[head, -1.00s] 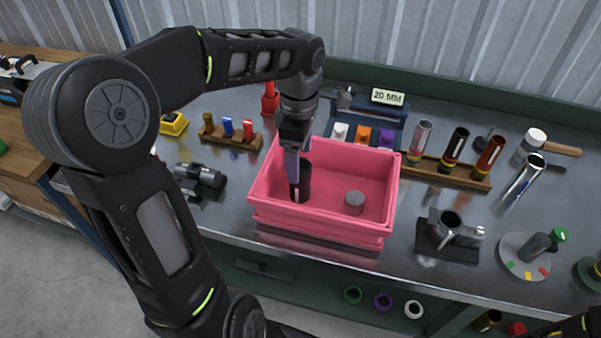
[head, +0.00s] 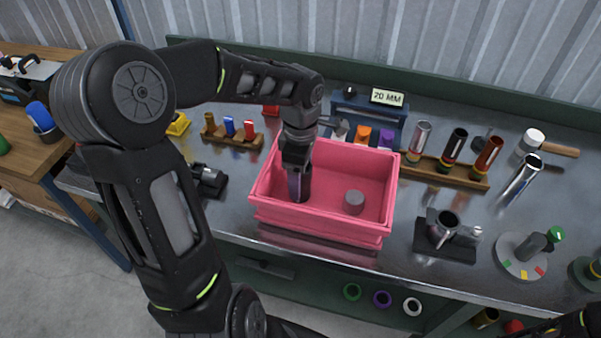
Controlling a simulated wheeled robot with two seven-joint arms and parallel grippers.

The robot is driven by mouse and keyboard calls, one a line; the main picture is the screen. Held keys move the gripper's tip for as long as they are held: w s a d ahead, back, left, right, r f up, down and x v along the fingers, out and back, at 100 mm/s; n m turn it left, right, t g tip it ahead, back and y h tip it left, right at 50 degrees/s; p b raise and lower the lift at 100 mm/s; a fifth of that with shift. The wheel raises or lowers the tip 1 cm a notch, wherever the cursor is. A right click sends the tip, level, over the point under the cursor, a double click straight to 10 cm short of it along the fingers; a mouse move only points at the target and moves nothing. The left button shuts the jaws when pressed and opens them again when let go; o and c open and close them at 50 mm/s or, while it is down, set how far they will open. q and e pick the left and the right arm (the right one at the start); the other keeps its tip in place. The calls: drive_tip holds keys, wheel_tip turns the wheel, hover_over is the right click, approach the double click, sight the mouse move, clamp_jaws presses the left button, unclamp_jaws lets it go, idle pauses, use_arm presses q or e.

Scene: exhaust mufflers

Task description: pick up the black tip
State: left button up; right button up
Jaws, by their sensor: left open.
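A black tip (head: 305,184), a dark open cylinder, stands in the left part of the pink bin (head: 318,223). My left gripper (head: 297,190) points down into the bin right at this tip, and its jaws are open. The gripper covers much of the tip, and I cannot tell whether a finger is inside it or beside it. Another black tube with coloured bands (head: 457,146) stands in the wooden rack behind and right of the bin.
A grey cylinder (head: 354,202) is in the bin's right half. A clamp fixture (head: 444,236) and a colour-marked disc (head: 522,256) are to the right. A sign reading 20 MM (head: 387,97) is behind. The bin's walls surround the gripper.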

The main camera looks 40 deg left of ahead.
idle(0.4)
use_arm(q)
drive_tip(key=c, duration=1.3)
